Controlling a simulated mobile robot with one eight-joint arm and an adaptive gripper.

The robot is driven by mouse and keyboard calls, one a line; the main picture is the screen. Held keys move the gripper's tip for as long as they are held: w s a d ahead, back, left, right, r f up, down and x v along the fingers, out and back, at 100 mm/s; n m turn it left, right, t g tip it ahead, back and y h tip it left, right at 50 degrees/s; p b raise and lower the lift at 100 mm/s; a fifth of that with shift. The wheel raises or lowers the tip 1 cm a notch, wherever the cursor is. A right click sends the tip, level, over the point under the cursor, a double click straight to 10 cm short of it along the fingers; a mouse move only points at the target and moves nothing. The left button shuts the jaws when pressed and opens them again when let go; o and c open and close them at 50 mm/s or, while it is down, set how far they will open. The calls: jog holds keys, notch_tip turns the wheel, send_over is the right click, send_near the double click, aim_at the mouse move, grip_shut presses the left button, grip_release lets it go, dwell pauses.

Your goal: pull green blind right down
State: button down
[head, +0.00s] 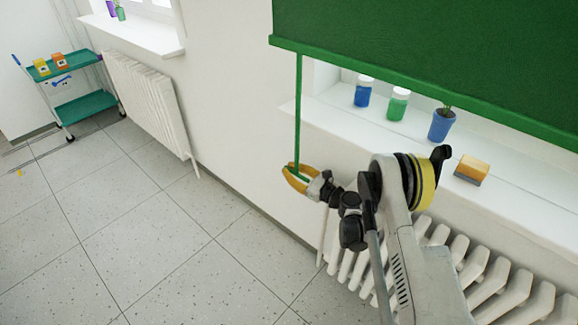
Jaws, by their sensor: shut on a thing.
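The green blind (430,45) hangs across the window at the upper right, with its bottom bar (400,90) above the sill. A thin green pull cord (298,110) hangs straight down from the left end of the bar. My gripper (294,176), with yellow fingers, is shut on the lower end of this cord. It is left of the radiator and below sill height. The window behind the blind is mostly hidden.
On the white sill (335,105) stand a blue jar (363,94), a green jar (397,106), a blue plant pot (441,126) and a yellow-orange block (471,169). A white radiator (500,280) is below. A teal trolley (85,105) stands far left.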

jog(key=c, duration=1.4)
grip_release()
jog(key=shift+r, duration=0.1)
notch_tip(320, 180, up, 10)
jog(key=shift+f, duration=0.1)
grip_shut()
